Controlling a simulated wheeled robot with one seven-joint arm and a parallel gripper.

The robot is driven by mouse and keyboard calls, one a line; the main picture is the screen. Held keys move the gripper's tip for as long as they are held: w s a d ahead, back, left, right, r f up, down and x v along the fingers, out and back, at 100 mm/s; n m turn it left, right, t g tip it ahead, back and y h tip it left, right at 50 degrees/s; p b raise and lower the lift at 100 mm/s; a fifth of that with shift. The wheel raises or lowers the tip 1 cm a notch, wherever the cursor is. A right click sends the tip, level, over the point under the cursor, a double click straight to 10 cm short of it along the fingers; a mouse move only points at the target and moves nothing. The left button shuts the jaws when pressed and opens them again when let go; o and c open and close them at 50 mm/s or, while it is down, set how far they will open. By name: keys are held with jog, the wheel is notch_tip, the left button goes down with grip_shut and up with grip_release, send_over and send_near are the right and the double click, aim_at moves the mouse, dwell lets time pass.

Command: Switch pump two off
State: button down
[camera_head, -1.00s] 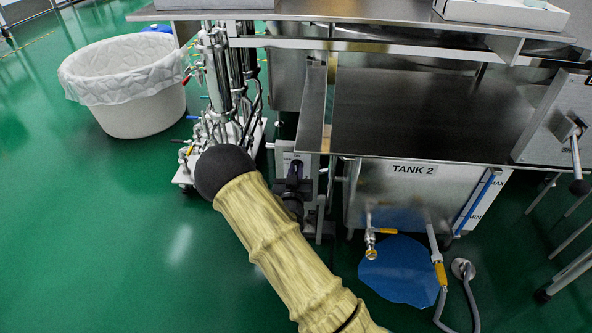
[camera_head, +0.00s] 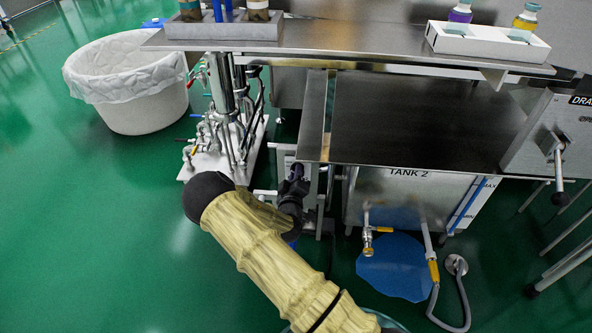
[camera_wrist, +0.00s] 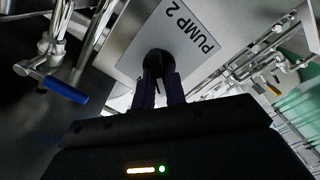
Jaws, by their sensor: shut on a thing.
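A grey control box labelled PUMP 2 (camera_wrist: 190,34) fills the top middle of the wrist view. A black rotary knob (camera_wrist: 158,62) stands on its face, and my gripper (camera_wrist: 160,85) is shut on it, one finger on each side. The fingers hide part of the knob, and I cannot read its setting. In the head view the pump box (camera_head: 285,165) is left of the tank labelled TANK 2 (camera_head: 405,200), below the steel worktop. My gripper (camera_head: 297,170) is against its front, and my wrist hides much of the box.
A blue-handled valve (camera_wrist: 66,88) is left of the gripper in the wrist view. Steel pipework on a white cart (camera_head: 225,150) stands left of the arm. A worktop edge (camera_head: 330,158) overhangs close by. Yellow-handled taps (camera_head: 384,229) and a hose are at right.

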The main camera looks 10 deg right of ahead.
jog(key=shift+f+n+p, duration=0.15)
jog(key=shift+n+p, duration=0.35)
jog(key=shift+n, duration=1.3)
jog(key=shift+f+n+p, duration=0.1)
jog(key=shift+n+p, duration=0.35)
jog(key=shift+n, duration=1.35)
jog(key=shift+s, duration=0.1)
jog(key=c, duration=1.4)
grip_release()
jog(key=shift+c, duration=0.2)
jog(key=p+v, duration=0.4)
jog(key=v, duration=1.3)
